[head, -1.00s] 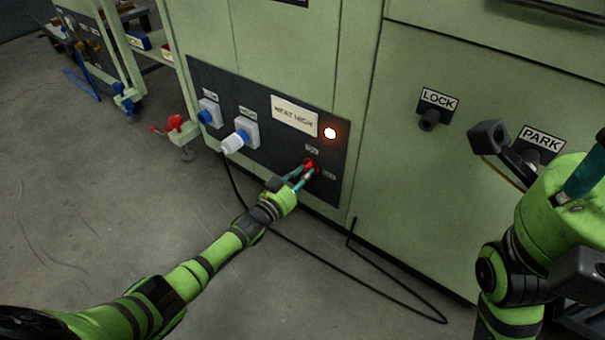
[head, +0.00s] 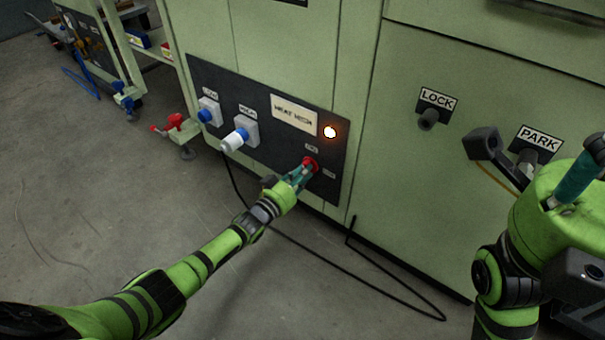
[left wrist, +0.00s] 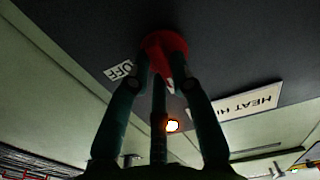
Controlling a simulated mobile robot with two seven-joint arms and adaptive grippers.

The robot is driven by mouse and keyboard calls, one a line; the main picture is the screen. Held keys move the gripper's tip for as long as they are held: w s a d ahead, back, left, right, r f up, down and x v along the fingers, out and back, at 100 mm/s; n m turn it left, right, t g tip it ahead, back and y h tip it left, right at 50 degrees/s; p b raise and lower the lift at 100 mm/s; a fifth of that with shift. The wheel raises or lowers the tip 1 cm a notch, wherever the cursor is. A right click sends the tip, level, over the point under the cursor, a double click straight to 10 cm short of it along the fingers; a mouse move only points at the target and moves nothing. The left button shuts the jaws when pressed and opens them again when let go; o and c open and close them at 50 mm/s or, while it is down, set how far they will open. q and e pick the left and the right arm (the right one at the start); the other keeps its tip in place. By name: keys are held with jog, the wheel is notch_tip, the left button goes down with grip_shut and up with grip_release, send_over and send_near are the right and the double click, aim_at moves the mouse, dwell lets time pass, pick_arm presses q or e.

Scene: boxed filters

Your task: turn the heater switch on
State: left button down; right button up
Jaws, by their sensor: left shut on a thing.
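The red heater switch (head: 312,163) sits on the dark panel (head: 262,152) low on the green machine, under a glowing lamp (head: 330,132). My left gripper (head: 304,170) is at the switch with its teal fingers shut on it. In the left wrist view the red switch (left wrist: 163,48) is between the fingertips, partly covered by them. An OFF label (left wrist: 119,70) shows beside it, and another label is mostly hidden behind a finger. The HEAT HIGH plate (left wrist: 250,102) also shows there. My right gripper (head: 578,180) is partly in view at the right edge; its fingers are unclear.
LOCK (head: 428,118) and PARK (head: 528,160) knobs are on the right. A black cable (head: 390,282) lies on the floor.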

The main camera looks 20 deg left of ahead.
pick_arm(q)
jog(key=shift+r, duration=0.1)
jog(key=c, duration=1.1)
grip_release()
jog(key=v, duration=1.2)
jog(key=shift+d, duration=0.1)
